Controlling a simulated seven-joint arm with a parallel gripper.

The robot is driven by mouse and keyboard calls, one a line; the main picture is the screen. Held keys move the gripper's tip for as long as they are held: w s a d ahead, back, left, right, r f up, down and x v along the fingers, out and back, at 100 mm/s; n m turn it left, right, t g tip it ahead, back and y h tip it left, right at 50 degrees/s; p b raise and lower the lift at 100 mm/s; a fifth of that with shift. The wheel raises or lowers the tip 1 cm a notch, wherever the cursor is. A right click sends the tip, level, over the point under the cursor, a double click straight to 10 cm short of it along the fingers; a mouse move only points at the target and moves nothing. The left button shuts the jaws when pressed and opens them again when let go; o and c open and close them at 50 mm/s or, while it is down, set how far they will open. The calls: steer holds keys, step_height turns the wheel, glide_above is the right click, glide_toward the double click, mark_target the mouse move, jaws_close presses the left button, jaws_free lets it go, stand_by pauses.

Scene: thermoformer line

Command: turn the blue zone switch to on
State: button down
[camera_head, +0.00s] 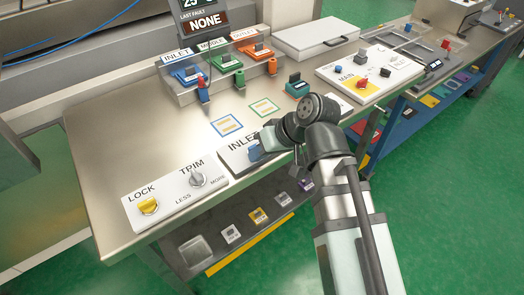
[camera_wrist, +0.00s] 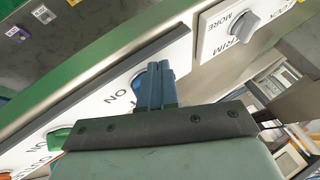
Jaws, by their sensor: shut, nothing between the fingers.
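The blue zone switch (camera_head: 254,153) is on a pale panel marked INLET at the table's front edge in the head view. In the wrist view the blue switch (camera_wrist: 138,82) shows as a blue edge behind my fingers, with the word ON printed beside it. My gripper (camera_wrist: 155,70) is shut and empty, its fingertips at the switch and overlapping it in the picture. I cannot tell whether they touch it. In the head view my gripper (camera_head: 262,142) also reaches the switch from the right. The switch's pointing direction is mostly hidden.
The TRIM knob (camera_head: 197,179) and yellow LOCK knob (camera_head: 149,206) are on the panel to the left. A green knob (camera_wrist: 59,138) lies farther along the switch row in the wrist view. Blue, green and orange units (camera_head: 224,62) stand at the back.

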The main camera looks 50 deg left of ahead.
steer(key=shift+s, duration=0.2)
steer(key=shift+s+a+m+t, duration=0.15)
steer(key=shift+m+t, duration=0.25)
steer(key=shift+m, duration=0.2)
steer(key=shift+y, duration=0.3)
steer(key=shift+a, duration=0.2)
steer(key=shift+w+a+r, duration=0.2)
steer(key=shift+w+a, duration=0.3)
steer(key=shift+a, duration=0.1)
steer(key=shift+w+d+r, duration=0.15)
steer(key=shift+w+r, duration=0.2)
steer(key=shift+r, duration=0.2)
steer(key=s+d+v, duration=0.1)
steer(key=v, duration=1.1)
steer(key=shift+d, duration=0.4)
